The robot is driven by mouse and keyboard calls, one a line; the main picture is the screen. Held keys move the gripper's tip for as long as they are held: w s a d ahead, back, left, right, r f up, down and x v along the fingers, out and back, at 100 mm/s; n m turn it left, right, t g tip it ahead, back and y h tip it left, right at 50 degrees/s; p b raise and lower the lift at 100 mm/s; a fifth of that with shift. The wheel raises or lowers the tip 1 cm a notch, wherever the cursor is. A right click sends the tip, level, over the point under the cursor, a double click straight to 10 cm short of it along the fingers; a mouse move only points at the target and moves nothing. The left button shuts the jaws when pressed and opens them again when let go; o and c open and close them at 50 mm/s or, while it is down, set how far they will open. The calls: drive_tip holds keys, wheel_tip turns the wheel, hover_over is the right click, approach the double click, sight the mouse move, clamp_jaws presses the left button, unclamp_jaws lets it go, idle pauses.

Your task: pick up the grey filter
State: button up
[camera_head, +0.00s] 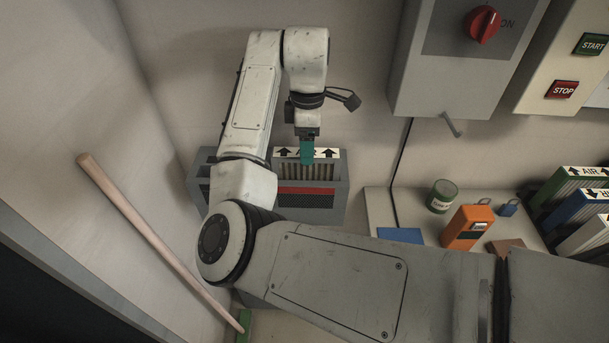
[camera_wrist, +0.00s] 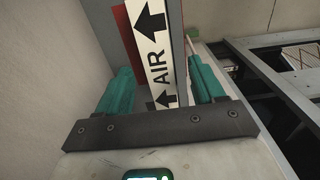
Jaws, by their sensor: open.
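The grey filter (camera_head: 291,170) sits upright in a grey slotted housing (camera_head: 335,205) against the back wall in the head view. A white label with black arrows runs along its top edge. In the wrist view the filter (camera_wrist: 150,32) shows its label, reading AIR, and a grey side edge. My gripper (camera_head: 307,150) is over the top of the filter and hides part of it. In the wrist view my gripper (camera_wrist: 160,72) is open, with one teal finger on each side of the labelled edge. A gap shows on the left; contact on the right is unclear.
Green, blue and white filters (camera_head: 572,198) stand at the far right. A broom handle (camera_head: 150,235) leans at left. A switch box (camera_head: 447,70) hangs above the bench.

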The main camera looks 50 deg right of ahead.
sight(306, 176)
drive_tip(key=shift+w+f+p, duration=0.15)
drive_tip(key=shift+f+p, duration=0.45)
drive_tip(key=shift+f, duration=2.15)
clamp_jaws()
